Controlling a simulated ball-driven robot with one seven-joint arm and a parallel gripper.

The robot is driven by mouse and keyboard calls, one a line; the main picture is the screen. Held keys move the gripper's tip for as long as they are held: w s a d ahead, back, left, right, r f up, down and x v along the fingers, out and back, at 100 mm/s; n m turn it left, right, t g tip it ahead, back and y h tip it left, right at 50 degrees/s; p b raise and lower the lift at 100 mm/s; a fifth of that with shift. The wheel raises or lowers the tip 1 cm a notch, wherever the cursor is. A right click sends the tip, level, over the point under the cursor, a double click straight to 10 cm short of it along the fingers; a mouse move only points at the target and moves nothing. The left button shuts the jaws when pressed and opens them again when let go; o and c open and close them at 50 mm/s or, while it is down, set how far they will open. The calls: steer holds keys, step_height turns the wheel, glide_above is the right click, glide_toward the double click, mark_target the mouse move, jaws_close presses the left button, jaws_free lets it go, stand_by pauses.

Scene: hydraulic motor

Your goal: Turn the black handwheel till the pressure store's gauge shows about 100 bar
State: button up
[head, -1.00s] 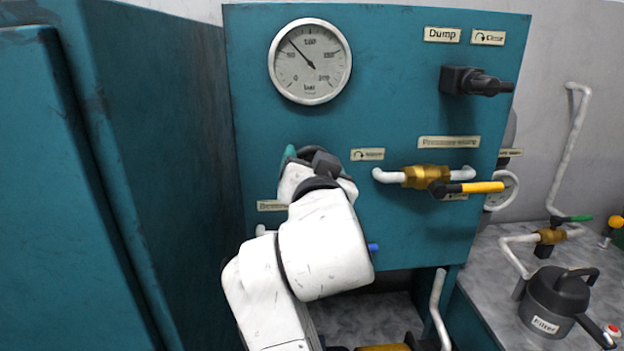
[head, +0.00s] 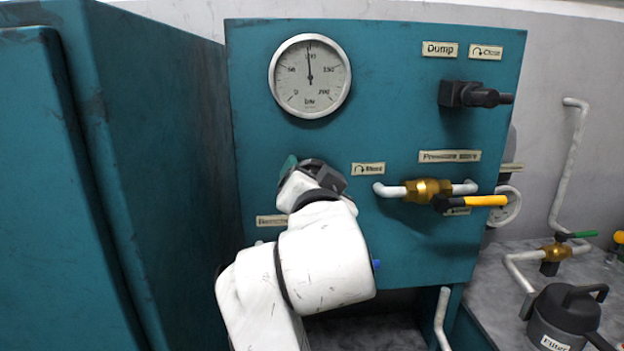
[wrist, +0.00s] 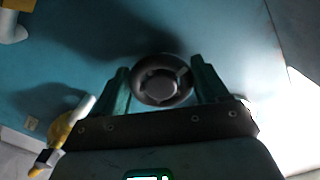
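The pressure gauge (head: 310,76) is a round white dial on the teal panel, upper left in the head view. Its needle points almost straight up, at about the 100 mark. The black handwheel (wrist: 162,82) shows in the wrist view as a dark round wheel with a grey hub. My gripper's two green fingers (wrist: 162,75) stand on either side of its rim and appear to touch it. In the head view my gripper (head: 302,166) is at the panel below the gauge, and my wrist hides most of the wheel.
A label with a turn arrow (head: 368,169) is right of my gripper. A brass valve with a yellow lever (head: 470,202) stands out farther right. A black dump knob (head: 475,94) is upper right. A teal cabinet (head: 150,150) stands close on the left.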

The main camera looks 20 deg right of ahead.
steer(key=o, duration=0.4)
steer(key=shift+c, duration=0.2)
steer(key=shift+s, duration=0.15)
steer(key=b+v, duration=0.1)
steer(key=v, duration=0.9)
steer(key=shift+s+a, duration=0.15)
steer(key=shift+s, duration=0.1)
